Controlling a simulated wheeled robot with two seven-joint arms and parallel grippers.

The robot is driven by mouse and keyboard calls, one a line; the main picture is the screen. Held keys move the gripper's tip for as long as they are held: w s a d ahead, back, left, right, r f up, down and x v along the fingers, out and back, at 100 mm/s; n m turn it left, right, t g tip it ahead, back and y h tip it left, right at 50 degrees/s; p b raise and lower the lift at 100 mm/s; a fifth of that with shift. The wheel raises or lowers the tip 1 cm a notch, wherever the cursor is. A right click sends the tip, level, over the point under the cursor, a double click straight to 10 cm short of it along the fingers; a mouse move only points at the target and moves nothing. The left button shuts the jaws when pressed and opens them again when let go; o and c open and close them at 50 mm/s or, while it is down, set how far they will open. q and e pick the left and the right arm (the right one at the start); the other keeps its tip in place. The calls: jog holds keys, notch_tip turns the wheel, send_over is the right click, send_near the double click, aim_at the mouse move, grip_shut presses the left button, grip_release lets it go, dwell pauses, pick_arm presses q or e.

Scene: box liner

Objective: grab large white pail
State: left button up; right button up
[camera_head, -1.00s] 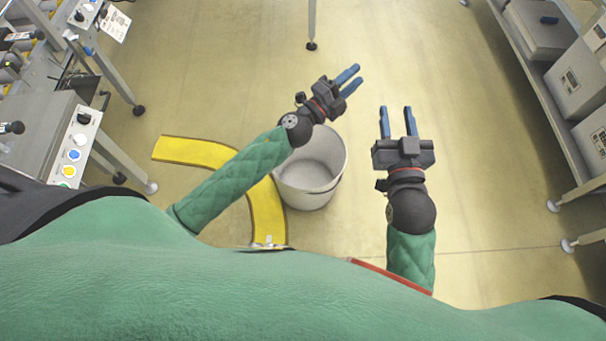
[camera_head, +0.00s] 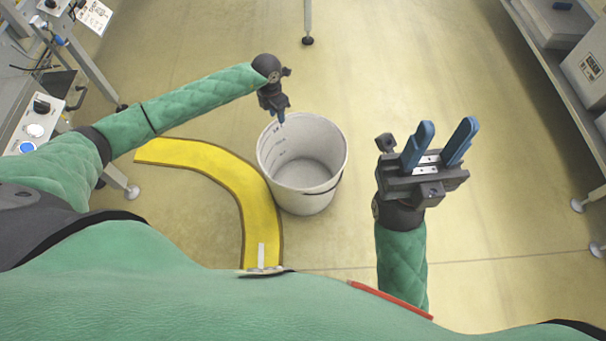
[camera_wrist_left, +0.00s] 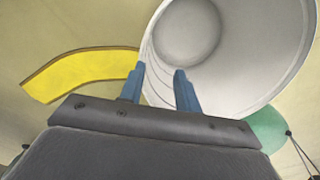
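The large white pail (camera_head: 318,188) stands upright on the floor in the middle of the head view, its inside empty. It also fills the upper right of the left wrist view (camera_wrist_left: 240,75). My left gripper (camera_head: 281,117) points down at the pail's far left rim. In the left wrist view its two blue fingers (camera_wrist_left: 160,85) are apart, with the pail's rim and wall showing between and beyond them. I cannot tell whether they touch it. My right gripper (camera_head: 440,140) is open and empty, raised to the right of the pail.
A curved yellow floor strip (camera_head: 215,170) runs left of the pail. A control bench (camera_head: 35,125) stands at the left and a grey shelf (camera_head: 560,100) with boxes at the right. A table leg (camera_head: 308,20) stands at the back. The floor around the pail is mostly clear.

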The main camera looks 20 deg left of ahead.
aim_at(274, 123)
pick_arm(q)
jog(key=shift+w+a+f+y, duration=0.15)
jog(key=shift+a+f, duration=0.1)
jog(key=shift+a, duration=0.25)
jog(key=shift+w+a+f+y, duration=0.1)
jog(key=shift+a+f+y, duration=0.1)
jog(key=shift+a, duration=0.25)
jog(key=shift+w+f+b, duration=0.2)
jog(key=shift+f+b, duration=0.8)
jog(key=shift+f, duration=2.5)
grip_shut()
